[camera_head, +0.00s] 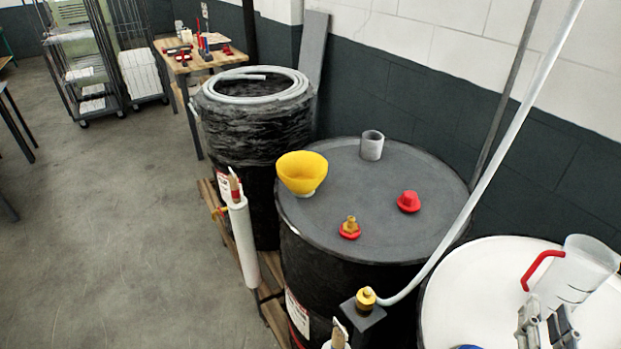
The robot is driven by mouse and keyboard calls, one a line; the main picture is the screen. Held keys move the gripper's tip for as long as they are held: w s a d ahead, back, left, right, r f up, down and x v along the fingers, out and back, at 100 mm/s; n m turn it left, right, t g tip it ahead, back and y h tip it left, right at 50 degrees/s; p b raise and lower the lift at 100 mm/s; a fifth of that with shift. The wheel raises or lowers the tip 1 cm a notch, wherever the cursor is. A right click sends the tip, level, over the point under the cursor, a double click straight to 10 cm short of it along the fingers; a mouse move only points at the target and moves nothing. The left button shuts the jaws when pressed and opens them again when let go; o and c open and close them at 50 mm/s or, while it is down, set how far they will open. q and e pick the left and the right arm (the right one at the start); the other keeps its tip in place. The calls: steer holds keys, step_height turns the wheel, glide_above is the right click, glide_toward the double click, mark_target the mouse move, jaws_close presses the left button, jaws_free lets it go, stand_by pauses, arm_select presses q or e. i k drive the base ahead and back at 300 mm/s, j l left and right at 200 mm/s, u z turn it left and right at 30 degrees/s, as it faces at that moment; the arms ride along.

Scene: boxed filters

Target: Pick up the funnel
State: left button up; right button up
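The yellow funnel (302,176) sits on the grey lid (330,222) of a black drum, near the lid's left edge. Its wide mouth faces up. My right gripper (546,312) is at the bottom right, in front of a clear measuring jug. Its two grey fingers stand apart with a gap between them and nothing visible in it. It is well to the right of and below the funnel in the picture.
On the lid are a grey pipe piece (372,146), a red cap (409,201) and a red-and-brass fitting (350,229). A pale slanted pipe (484,175) crosses at the right. The clear jug (575,272) stands on a white drum top (470,290). A hose-topped drum (255,125) stands behind.

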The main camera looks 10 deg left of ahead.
mark_target(302, 182)
steer(key=k+j, duration=0.25)
steer(key=k, duration=0.25)
steer(key=k+j, duration=0.2)
steer(key=k, duration=0.25)
